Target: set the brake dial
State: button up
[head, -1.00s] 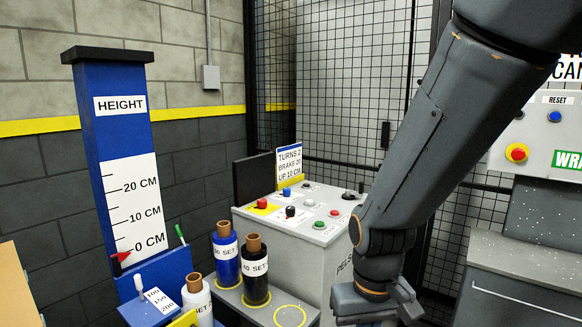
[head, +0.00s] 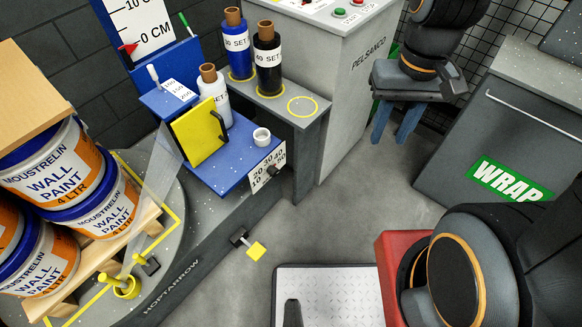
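The brake dial (head: 268,167) appears to be the white plate with small numbers, 10 and 20 among them, and a dark knob on the front of the blue film carriage (head: 222,172). The knob's exact setting is too small to read. My gripper (head: 395,124) hangs in front of the grey control cabinet, to the right of the dial and well apart from it. Its two blue fingers point down with a gap between them, and nothing shows in the gap.
Film rolls (head: 238,48) stand on a grey shelf (head: 287,108). A white roll (head: 216,97) and yellow plate (head: 200,133) sit on the carriage. Paint pails (head: 54,172) stand on the turntable at left. Floor below the dial is clear.

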aim_at(272, 171)
jog(key=z, duration=1.3)
jog(key=k, duration=1.4)
jog(key=u, duration=1.65)
jog(key=i, duration=0.5)
jog(key=u, duration=0.05)
